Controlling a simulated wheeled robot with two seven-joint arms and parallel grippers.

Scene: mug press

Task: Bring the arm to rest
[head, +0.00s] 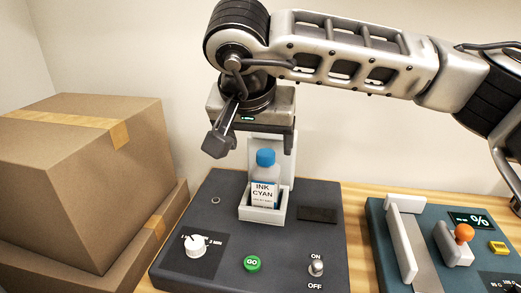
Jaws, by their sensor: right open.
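My right gripper (248,136) hangs at the end of my right arm, which comes in from the right across the top. It points down, with its jaws apart and nothing seen between them. It is just above the ink bottle, and I cannot tell the exact gap in depth. The bottle (264,178) has a blue cap and a white label reading "INK CYAN". It stands upright in a white holder (263,213) on the dark machine (214,230). My left gripper is not in view.
The dark machine has a white dial (196,246), a green GO button (252,264) and an ON/OFF switch (316,266). Cardboard boxes (80,190) are stacked at the left. A teal device (384,235) with an orange-knobbed lever (464,233) stands at the right on the wooden table.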

